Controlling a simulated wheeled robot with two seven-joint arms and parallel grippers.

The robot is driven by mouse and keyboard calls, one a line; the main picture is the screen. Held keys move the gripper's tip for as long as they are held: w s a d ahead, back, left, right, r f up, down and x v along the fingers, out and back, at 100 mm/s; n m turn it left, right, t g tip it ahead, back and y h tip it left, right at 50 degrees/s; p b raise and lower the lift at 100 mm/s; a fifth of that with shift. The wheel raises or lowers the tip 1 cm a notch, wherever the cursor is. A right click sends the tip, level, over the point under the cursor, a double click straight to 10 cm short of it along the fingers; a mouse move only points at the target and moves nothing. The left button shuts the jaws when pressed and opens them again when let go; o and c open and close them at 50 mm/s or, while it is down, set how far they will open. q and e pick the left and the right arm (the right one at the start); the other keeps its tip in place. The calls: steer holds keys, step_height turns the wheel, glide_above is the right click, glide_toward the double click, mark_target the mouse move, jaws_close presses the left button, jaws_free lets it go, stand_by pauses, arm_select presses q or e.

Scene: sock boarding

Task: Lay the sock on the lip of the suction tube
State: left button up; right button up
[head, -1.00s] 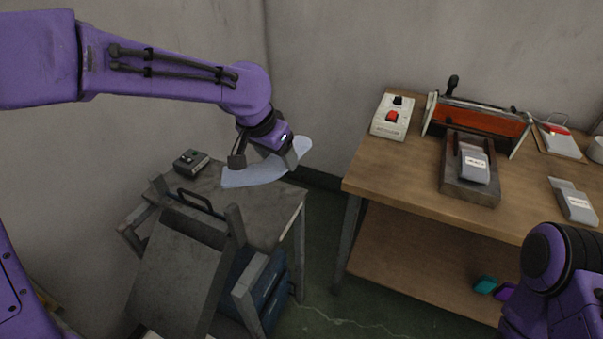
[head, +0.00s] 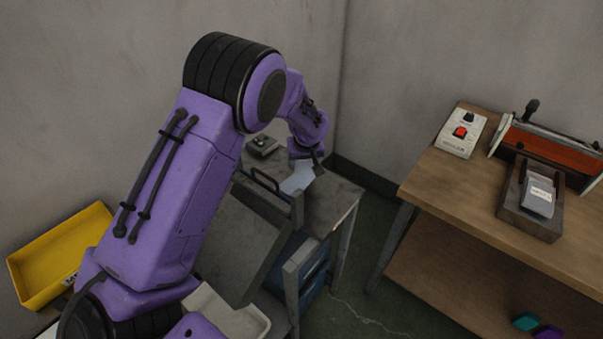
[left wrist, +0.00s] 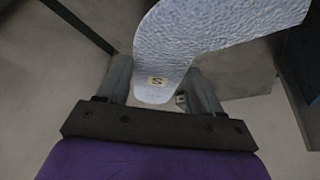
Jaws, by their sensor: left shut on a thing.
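The sock (head: 297,180) is light blue and hangs from my left gripper (head: 306,158) above the small grey table. In the left wrist view the sock (left wrist: 205,30) fills the top middle as a flat, bent shape. It has a small tag marked S near its lower end. My left gripper (left wrist: 162,85) is shut on that end, with one finger on either side. In the head view my left arm hides part of the area. I cannot make out the suction tube or its lip. My right gripper is out of view.
A small grey table (head: 335,200) carries a small control box (head: 262,145) at the back. A dark slanted panel (head: 235,245) stands before it. A yellow bin (head: 50,262) is at left. The wooden bench (head: 465,195) at right holds a switch box (head: 461,132) and a press (head: 550,140).

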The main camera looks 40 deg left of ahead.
mark_target(305, 168)
arm_select(q)
steer(key=shift+d+f, duration=0.1)
steer(key=shift+f, duration=2.1)
steer(key=shift+f, duration=0.1)
steer(key=o, duration=1)
steer(key=v, duration=1.2)
